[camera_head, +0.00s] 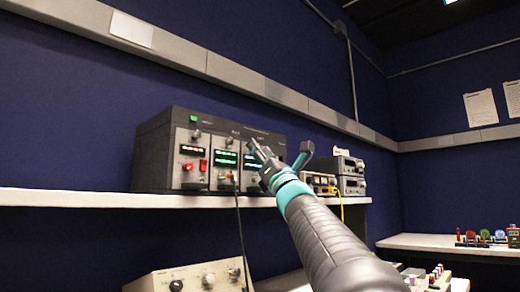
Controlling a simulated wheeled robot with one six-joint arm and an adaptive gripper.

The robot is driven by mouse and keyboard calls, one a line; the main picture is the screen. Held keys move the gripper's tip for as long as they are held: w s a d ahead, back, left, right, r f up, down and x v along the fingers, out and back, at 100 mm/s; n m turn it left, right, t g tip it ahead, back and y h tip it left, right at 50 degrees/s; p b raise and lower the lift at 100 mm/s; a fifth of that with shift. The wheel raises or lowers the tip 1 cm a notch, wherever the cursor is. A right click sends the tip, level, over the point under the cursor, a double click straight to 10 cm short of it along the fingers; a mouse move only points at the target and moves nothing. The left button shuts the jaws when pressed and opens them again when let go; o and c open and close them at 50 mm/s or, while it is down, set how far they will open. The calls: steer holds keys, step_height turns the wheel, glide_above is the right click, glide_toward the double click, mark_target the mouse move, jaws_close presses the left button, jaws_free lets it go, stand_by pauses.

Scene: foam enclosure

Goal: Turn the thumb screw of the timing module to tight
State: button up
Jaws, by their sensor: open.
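A dark rack unit (155,152) with several display modules stands on the white shelf. The middle module (224,165) has a green display, and a right module (250,160) shows a cyan display. Small knobs or screws (196,134) show along the top of the module faces. I cannot read which module is the timing module or tell how its thumb screw is set. My gripper (280,153) is open and empty in front of the rack's right part, hiding much of it.
Stacked instruments (348,175) stand right of my gripper on the shelf (100,199). A black cable (239,225) hangs from the rack past the shelf edge. A beige box with knobs (190,278) sits below. A side bench (430,243) at right holds small items.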

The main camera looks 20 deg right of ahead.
jaws_close()
steer(key=shift+m+h+b, duration=0.45)
steer(key=shift+m+h, duration=0.35)
steer(key=shift+h, duration=0.1)
steer(key=shift+s+a+r+m+g+h+p, duration=0.1)
steer(key=shift+a+r+m+g+h+p, duration=0.1)
steer(key=shift+m+g+h, duration=2.15)
steer(key=shift+s+a+r+m+g+h+p, duration=0.2)
steer(key=shift+m+g+h, duration=0.65)
steer(key=shift+m, duration=2.95)
steer(key=shift+w+a+r+m+g+h+p, duration=0.1)
steer(key=shift+r+m+g+h+p, duration=0.15)
steer(key=shift+m+g+h, duration=2.1)
steer(key=shift+m+t+y, duration=0.45)
steer(key=shift+m+t, duration=0.35)
steer(key=shift+t, duration=0.25)
